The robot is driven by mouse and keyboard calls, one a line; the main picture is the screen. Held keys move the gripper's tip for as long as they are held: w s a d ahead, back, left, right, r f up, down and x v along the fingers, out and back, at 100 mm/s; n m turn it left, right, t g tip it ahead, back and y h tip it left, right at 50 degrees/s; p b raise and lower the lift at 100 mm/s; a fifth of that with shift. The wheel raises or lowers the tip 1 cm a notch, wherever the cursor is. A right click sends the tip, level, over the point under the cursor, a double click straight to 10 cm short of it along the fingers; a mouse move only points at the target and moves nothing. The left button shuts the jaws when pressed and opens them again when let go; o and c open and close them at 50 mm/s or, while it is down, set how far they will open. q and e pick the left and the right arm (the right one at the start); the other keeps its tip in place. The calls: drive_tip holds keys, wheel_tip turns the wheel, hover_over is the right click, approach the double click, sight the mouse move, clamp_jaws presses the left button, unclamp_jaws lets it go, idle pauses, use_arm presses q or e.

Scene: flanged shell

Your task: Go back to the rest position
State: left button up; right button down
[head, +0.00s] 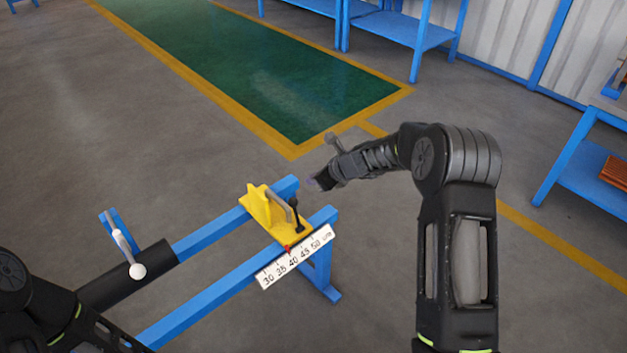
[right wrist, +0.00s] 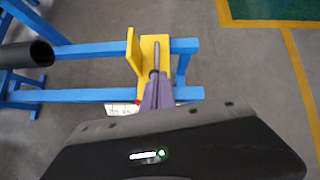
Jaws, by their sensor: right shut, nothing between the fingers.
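My right gripper (head: 318,183) is shut and empty in the head view, just right of the far end of a blue two-rail stand (head: 215,285). In the right wrist view its closed purple-grey fingertips (right wrist: 157,92) overlap the yellow stop (right wrist: 150,55). The yellow stop (head: 262,210) sits across the rails in the head view, with a dark-knobbed lever (head: 296,215) and a red pointer at a white scale (head: 297,257). I cannot tell the exact gap between fingers and stop. My left arm shows at the lower left, but its gripper is out of view.
Blue tables (head: 400,30) stand at the back, a blue shelf (head: 590,170) at right. The floor between is clear.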

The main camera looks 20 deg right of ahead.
drive_tip(key=s+a+f+n+g+h, duration=0.2)
drive_tip(key=s+a+f+n+g, duration=0.1)
drive_tip(key=s+f+n, duration=1.1)
drive_tip(key=s+a+f+n+g, duration=0.1)
drive_tip(key=s+a+n, duration=0.3)
drive_tip(key=s, duration=0.5)
drive_tip(key=s+a+f+n+g+y, duration=0.1)
drive_tip(key=s+a+f+n, duration=0.1)
drive_tip(key=s+a+n, duration=0.3)
drive_tip(key=s+a+f+n+g+y, duration=0.1)
drive_tip(key=s+a+n, duration=0.3)
drive_tip(key=s, duration=1)
drive_tip(key=a+f+g, duration=0.1)
drive_tip(key=a, duration=0.2)
drive_tip(key=shift+f, duration=0.15)
drive_tip(key=shift+a, duration=0.1)
